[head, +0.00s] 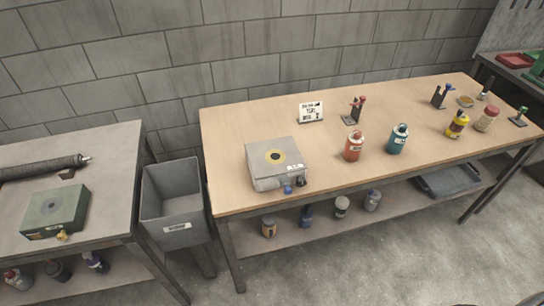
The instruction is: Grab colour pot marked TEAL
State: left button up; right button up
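A teal pot (396,142) with a pale label stands upright near the front edge of the long wooden-topped table (225,185). Its label is too small to read. An orange-red pot (353,147) of like shape stands just to its left, apart from it. Neither of my grippers is in the head view, and nothing touches the teal pot.
A grey box device (272,160) sits on the table's left part, a small sign (311,112) behind. Dark stands (354,111), a yellow bottle (457,125) and a red-capped jar (487,119) share the table. A grey bin (176,203) stands left. Floor in front is clear.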

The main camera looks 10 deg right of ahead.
aim_at(397, 141)
jog(key=z, duration=1.4)
jog(key=i+l+u, duration=0.2)
